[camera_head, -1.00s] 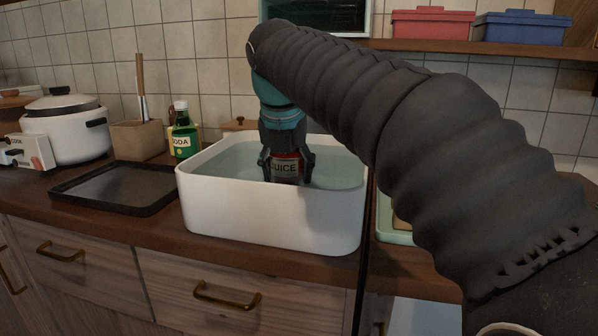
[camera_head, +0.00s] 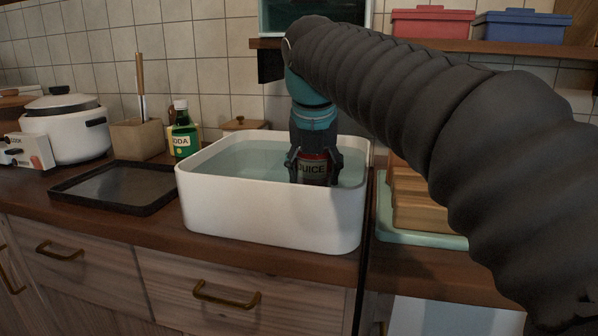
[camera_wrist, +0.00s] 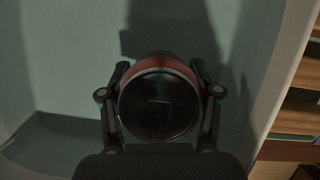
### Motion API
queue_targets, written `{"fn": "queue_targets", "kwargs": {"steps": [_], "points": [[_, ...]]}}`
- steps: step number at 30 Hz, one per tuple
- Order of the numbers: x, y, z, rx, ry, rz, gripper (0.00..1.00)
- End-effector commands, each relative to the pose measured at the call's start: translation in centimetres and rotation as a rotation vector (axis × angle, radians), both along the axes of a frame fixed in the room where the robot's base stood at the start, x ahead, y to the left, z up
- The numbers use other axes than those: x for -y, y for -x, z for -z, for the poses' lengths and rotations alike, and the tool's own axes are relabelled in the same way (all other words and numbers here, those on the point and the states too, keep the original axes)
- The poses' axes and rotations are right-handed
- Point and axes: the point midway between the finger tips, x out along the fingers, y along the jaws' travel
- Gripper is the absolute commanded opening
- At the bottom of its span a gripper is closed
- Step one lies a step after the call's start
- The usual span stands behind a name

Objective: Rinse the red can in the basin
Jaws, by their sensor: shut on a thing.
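The red can (camera_head: 312,169), labelled JUICE, is upright inside the white basin (camera_head: 270,222), toward its right side. Its lower part is hidden behind the basin's front wall or in the water. My gripper (camera_head: 313,168) points down and is shut on the red can from both sides. In the wrist view the red can (camera_wrist: 158,105) shows its dark round top between the two fingers of my gripper (camera_wrist: 160,98). Pale water (camera_head: 250,160) fills much of the basin. I cannot tell whether the can touches the basin floor.
A white pot (camera_head: 62,128) stands far left. A wooden rack (camera_head: 425,212) on a teal tray is at right. A shelf hangs above.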

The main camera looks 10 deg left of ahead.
Motion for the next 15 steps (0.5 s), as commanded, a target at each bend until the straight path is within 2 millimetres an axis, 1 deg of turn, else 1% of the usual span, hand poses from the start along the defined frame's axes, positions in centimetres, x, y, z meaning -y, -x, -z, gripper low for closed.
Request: {"fn": "queue_targets", "kwargs": {"steps": [5, 15], "points": [[-0.9, -0.1, -0.2, -0.001, 0.000, -0.001, 0.46], [-3.5, -0.5, -0.2, -0.001, 0.001, -0.002, 0.46]]}}
